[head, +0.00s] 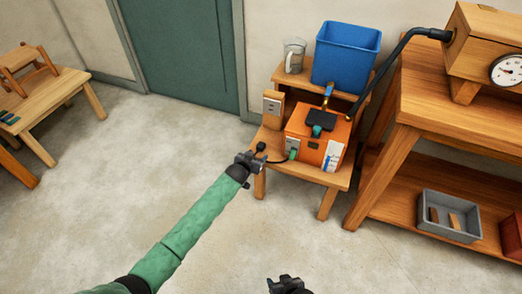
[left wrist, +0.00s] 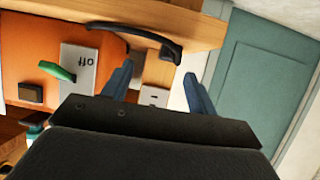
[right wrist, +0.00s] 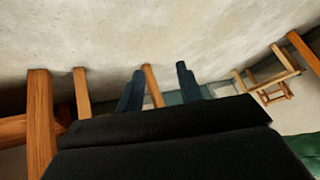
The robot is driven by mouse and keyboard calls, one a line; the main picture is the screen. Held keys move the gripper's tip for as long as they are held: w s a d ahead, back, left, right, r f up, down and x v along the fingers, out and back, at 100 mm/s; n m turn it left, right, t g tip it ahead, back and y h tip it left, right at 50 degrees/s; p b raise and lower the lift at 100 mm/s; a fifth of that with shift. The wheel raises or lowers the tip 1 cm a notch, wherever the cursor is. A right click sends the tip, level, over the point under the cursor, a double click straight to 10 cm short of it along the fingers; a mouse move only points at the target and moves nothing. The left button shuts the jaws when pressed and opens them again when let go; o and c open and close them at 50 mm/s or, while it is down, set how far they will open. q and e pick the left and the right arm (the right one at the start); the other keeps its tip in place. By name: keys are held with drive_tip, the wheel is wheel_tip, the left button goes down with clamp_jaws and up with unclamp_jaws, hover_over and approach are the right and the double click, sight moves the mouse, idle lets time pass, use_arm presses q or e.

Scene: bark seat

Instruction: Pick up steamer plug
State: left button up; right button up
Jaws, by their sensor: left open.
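The steamer (head: 310,140) is an orange box on a small wooden table, with a black pad on top. A short black cord (head: 276,161) runs from its left side to the black steamer plug (head: 261,147) near the table's left edge. My left gripper (head: 249,160) is open and empty, close beside the plug. In the left wrist view, the dark plug end (left wrist: 177,53) of the curved cord shows just beyond the gap between the fingers (left wrist: 158,70); contact cannot be told. My right gripper (head: 286,284) is open and empty, low over the floor.
A grey outlet box (head: 272,104) stands behind the steamer. A blue bin (head: 346,54) and a glass jug (head: 293,55) stand on the upper shelf. A black hose (head: 385,72) leads to the right workbench (head: 440,110). The floor in front is clear.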

sight(260, 145)
use_arm(q)
drive_tip(key=w, duration=0.3)
drive_tip(key=w+f, duration=0.1)
drive_tip(key=shift+w+d, duration=0.35)
drive_tip(key=x, duration=0.4)
drive_tip(key=shift+a, duration=0.25)
drive_tip(key=shift+w+d+f, duration=0.15)
drive_tip(key=shift+w+f, duration=0.05)
drive_tip(key=shift+w, duration=0.35)
use_arm(e)
drive_tip(key=shift+s+a+f, duration=0.1)
drive_tip(key=shift+f, duration=0.5)
drive_tip(key=shift+s+a+f, duration=0.1)
drive_tip(key=shift+f, duration=0.5)
use_arm(q)
drive_tip(key=c, duration=1)
